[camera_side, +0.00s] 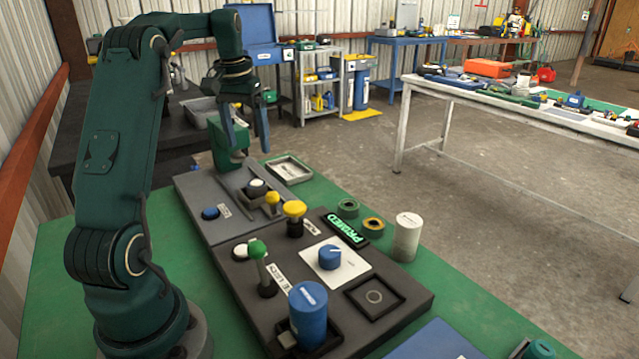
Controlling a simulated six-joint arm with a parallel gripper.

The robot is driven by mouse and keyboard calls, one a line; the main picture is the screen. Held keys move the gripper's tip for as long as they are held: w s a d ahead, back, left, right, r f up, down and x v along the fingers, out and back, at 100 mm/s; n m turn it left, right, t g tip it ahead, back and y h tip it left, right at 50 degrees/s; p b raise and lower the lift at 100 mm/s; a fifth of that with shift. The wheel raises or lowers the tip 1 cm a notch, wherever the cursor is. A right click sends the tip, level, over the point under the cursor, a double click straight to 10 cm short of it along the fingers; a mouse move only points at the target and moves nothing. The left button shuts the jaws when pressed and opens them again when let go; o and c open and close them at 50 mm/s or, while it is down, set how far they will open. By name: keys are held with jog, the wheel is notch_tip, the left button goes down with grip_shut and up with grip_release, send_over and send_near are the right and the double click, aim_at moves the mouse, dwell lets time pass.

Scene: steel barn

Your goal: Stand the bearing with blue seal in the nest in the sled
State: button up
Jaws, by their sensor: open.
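My gripper (247,147) is open and points down at the back of the grey plate, beside a green block-like fixture (224,138); nothing shows between its fingers. Two thick rings lie on the green bench right of the panel: one green with a dark middle (348,208), one with a yellow face (373,225). I cannot make out a blue seal on either. Narrow rails (236,197) run along the grey plate, near a dark round piece with a pale top (257,186). I cannot tell which part is the sled or its nest.
The dark panel (230,268) carries a lit "PRIMED" sign (345,229), green-topped lever (258,255), yellow button (294,209), blue knob (330,257), blue canister (308,312) and square frame (374,297). A white cylinder (407,238) and grey tray (289,170) stand nearby.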

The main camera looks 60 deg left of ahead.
jog(key=s+d+r+m+t, duration=0.1)
jog(key=d+r+m+t, duration=0.3)
jog(key=d, duration=1.3)
jog(key=s+d+f+m, duration=0.2)
jog(key=s+d+f, duration=0.2)
jog(key=s+d, duration=0.5)
jog(key=shift+s+d+f+m+h, duration=0.3)
jog(key=shift+d+f+m+h, duration=0.1)
jog(key=shift+d, duration=0.75)
